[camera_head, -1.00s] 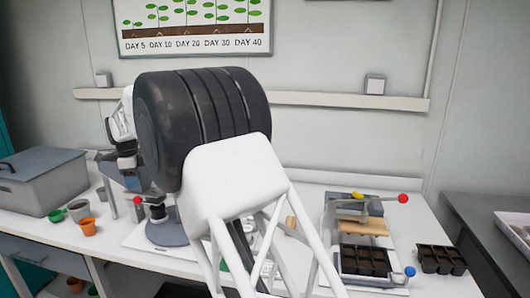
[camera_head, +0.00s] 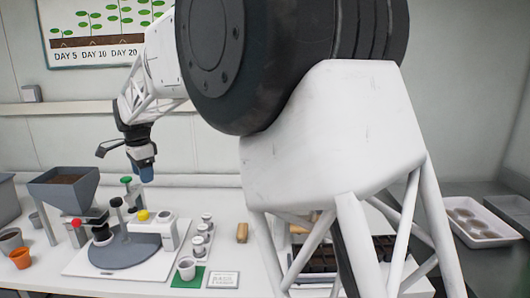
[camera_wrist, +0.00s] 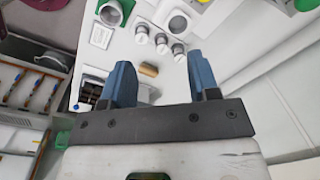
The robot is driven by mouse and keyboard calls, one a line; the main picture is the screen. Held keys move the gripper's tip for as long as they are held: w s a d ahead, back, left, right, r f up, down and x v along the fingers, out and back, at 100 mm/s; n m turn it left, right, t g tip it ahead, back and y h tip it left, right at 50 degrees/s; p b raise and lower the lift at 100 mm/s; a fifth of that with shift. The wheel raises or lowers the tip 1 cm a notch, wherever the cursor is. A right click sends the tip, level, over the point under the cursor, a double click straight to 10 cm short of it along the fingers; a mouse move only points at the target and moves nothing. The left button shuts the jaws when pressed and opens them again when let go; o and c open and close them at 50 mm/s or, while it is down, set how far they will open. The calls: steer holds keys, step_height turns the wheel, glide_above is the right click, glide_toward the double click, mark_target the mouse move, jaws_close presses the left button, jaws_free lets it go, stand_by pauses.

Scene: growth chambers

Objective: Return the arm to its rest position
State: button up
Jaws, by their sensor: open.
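My gripper (camera_head: 141,166) hangs above the bench in the head view, with its blue fingers pointing down over the back of the turntable station. In the wrist view my gripper (camera_wrist: 165,85) shows two blue fingers spread apart with nothing between them. The large black joint and white truss links of my arm fill the middle and right of the head view and hide part of the bench.
A round grey turntable (camera_head: 124,246) stands on a white board below my gripper. A hopper (camera_head: 64,187) with brown contents is left. A white cup (camera_head: 187,268) sits on a green mat.

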steer(key=s+d+r+n, duration=0.1)
steer(key=s+d, duration=0.4)
steer(key=d, duration=0.7)
steer(key=s+d+r+n+t, duration=0.15)
steer(key=s+d, duration=0.25)
steer(key=d, duration=0.7)
steer(key=s+d+r+n, duration=0.2)
steer(key=s+d, duration=0.3)
steer(key=d, duration=0.7)
steer(key=s+d+f+n, duration=0.2)
steer(key=s+d+f, duration=0.3)
steer(key=s+d, duration=0.5)
steer(key=s+d+f+n, duration=0.2)
steer(key=s+d+f, duration=0.4)
steer(key=s+d, duration=0.4)
steer(key=s, duration=0.6)
steer(key=shift+s+f+t+h, duration=0.15)
steer(key=shift+f+t+h, duration=0.05)
steer(key=shift+t+h, duration=0.15)
steer(key=shift+o, duration=0.6)
steer(key=shift+n, duration=0.25)
steer(key=shift+a+r, duration=0.1)
